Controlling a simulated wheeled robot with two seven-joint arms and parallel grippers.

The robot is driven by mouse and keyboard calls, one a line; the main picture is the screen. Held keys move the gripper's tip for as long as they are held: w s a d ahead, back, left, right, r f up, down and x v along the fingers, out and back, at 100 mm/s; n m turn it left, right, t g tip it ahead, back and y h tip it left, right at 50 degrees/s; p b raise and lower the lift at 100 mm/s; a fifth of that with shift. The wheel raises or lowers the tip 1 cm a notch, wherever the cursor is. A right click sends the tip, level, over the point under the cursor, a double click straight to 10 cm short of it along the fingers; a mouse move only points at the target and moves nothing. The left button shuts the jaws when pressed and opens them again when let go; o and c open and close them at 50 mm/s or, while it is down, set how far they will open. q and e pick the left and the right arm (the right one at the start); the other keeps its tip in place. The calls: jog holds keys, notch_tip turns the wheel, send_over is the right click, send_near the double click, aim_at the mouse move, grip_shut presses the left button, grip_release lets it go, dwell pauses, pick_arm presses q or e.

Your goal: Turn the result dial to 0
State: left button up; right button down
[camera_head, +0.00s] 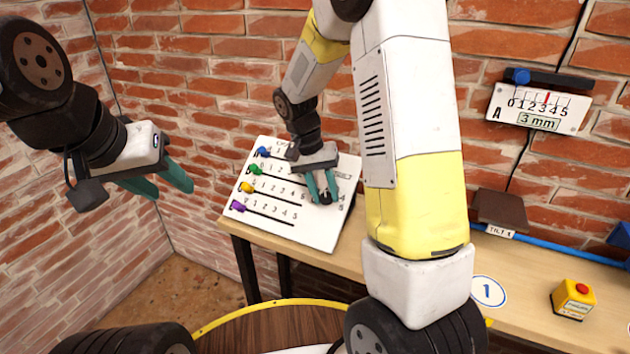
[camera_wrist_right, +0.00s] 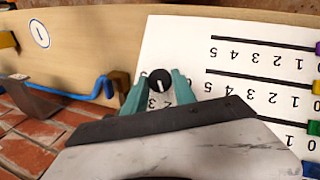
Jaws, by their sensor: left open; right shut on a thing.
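The result dial is a small black round knob (camera_wrist_right: 160,80) with a white pointer line, on the lower right of the white sloping board (camera_head: 290,233). My right gripper (camera_head: 322,191) is shut on the dial, one teal finger on each side, as the right wrist view (camera_wrist_right: 160,90) also shows. The white line points roughly toward the gripper's palm in that view. The digits around the dial are mostly hidden by the fingers, so I cannot tell which number it points at. My left gripper (camera_head: 164,184) is open and empty, left of the board, apart from everything.
The board carries blue, green, yellow (camera_head: 246,187) and purple (camera_head: 238,206) sliders on numbered tracks. A wall gauge (camera_head: 540,108) reads 3 mm. A red-buttoned yellow box (camera_head: 573,298) stands on the wooden table (camera_head: 520,267) at right, near a blue bar (camera_head: 560,245).

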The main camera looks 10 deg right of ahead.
jog(key=n+h, duration=0.1)
jog(key=n, duration=0.1)
jog(key=n+h, duration=0.1)
jog(key=n, duration=0.1)
jog(key=n+h, duration=0.2)
jog(key=shift+a+f, duration=0.1)
jog(key=shift+a, duration=0.2)
jog(key=n+h, duration=0.1)
jog(key=n+t+h, duration=0.1)
jog(key=n, duration=0.1)
jog(key=shift+a+f+n, duration=0.1)
jog(key=shift+a+n, duration=0.05)
jog(key=shift+n, duration=0.15)
jog(key=shift+s+n+t+h, duration=0.15)
jog(key=shift+n+t+h, duration=0.6)
jog(key=shift+n, duration=0.85)
jog(key=shift+t, duration=0.25)
jog(key=c, duration=1)
grip_release()
jog(key=shift+f, duration=0.1)
jog(key=shift+c, duration=0.2)
jog(key=v, duration=0.8)
